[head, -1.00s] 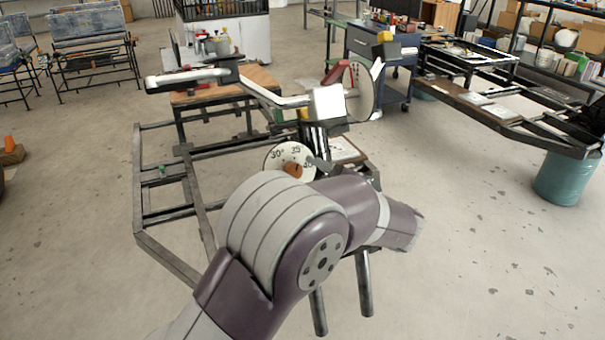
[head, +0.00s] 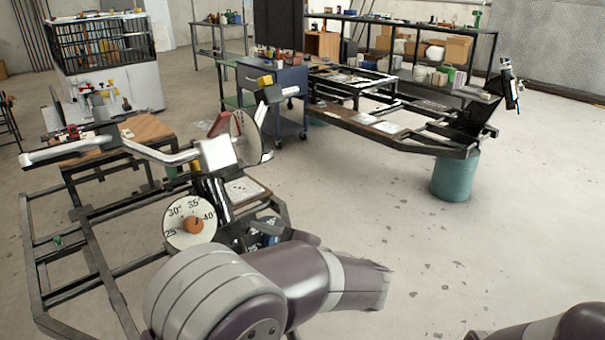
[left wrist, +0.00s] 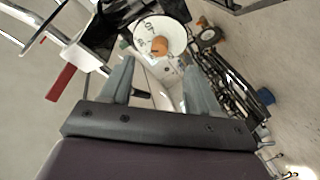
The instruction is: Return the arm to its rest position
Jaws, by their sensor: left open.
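In the head view my left arm (head: 290,290) comes in from the bottom and covers part of the near end of the metal frame. My left gripper (left wrist: 158,66) is open and empty in the left wrist view, its two grey fingers apart. Beyond the fingertips is a round white dial (left wrist: 160,32) with an orange knob. In the head view the dial (head: 183,232) shows angle numbers and stands behind my arm. The left gripper is mostly hidden there. My right arm (head: 545,328) shows only at the bottom right corner, its gripper out of view.
The metal frame (head: 35,250) carries the white-armed fixture (head: 165,155) at the left. A blue cabinet (head: 275,95), a long bench frame (head: 350,118) and a teal bin (head: 455,178) stand farther back. Open floor (head: 400,215) lies to the right.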

